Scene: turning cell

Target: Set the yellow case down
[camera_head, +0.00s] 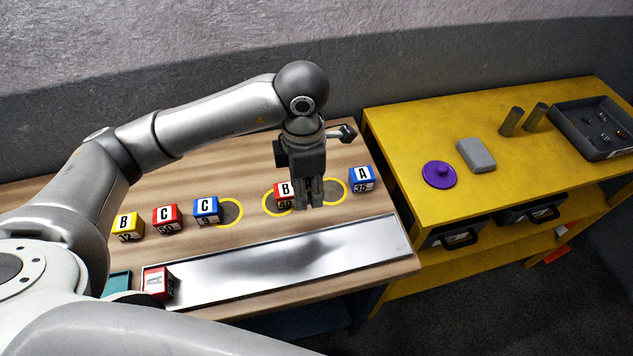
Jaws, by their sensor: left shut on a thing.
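A yellow case (128,227) marked B stands upright on the wooden table at the left end of a row of cases. My left gripper (311,203) is at the right-centre of the table, far from this yellow case. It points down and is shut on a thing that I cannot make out. A red case (284,196) marked B shows just left of its fingers, partly covered by them; I cannot tell whether they touch. My right gripper is not in view.
The table has yellow rings (240,216). A red case (165,217), blue cases (207,210) (362,178) and a metal strip (270,264) surround them. Another red case (157,281) is at the strip's left end. A yellow workbench (420,130) stands right.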

